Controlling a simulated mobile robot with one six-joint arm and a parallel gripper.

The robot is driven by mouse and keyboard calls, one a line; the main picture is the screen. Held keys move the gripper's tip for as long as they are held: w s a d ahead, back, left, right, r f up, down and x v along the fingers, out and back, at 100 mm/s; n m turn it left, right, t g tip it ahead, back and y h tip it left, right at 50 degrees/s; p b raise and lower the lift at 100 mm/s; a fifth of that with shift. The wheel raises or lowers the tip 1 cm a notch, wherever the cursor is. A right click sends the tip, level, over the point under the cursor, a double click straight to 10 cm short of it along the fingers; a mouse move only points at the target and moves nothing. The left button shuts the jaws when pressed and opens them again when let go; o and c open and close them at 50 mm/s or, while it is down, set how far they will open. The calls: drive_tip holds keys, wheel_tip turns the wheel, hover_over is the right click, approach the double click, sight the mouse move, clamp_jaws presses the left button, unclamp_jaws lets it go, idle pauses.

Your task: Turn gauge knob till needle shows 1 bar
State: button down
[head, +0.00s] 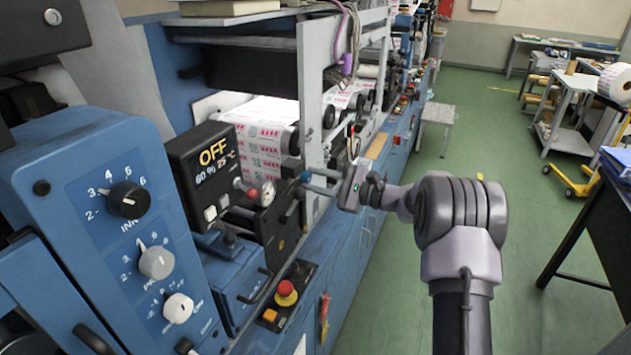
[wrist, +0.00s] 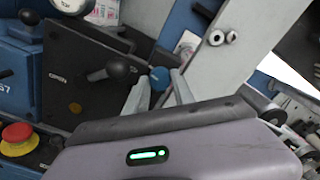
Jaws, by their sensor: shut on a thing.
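The gauge (head: 267,193) is a small round white dial on the dark panel of the machine, left of my gripper in the head view. Its needle is too small to read there. A white dial (wrist: 72,4) is cut by the top edge of the wrist view, with no needle reading visible. A small blue knob (wrist: 159,76) sits between my fingertips in the wrist view. My gripper (head: 307,180), also in the wrist view (wrist: 159,84), is shut on this blue knob. The fingers hide part of it.
A black lever (wrist: 112,70) stands close left of my fingers. A red emergency stop (head: 286,290) is below on the machine. A display box reading OFF (head: 214,175) and a panel with several dials (head: 110,240) are at left. The green aisle floor (head: 480,130) is open at right.

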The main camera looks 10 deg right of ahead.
drive_tip(key=c, duration=1.1)
unclamp_jaws()
drive_tip(key=shift+o, duration=0.2)
drive_tip(key=p+v, duration=0.3)
drive_tip(key=v, duration=1.4)
drive_tip(key=shift+s+d, duration=0.15)
drive_tip(key=shift+d, duration=0.05)
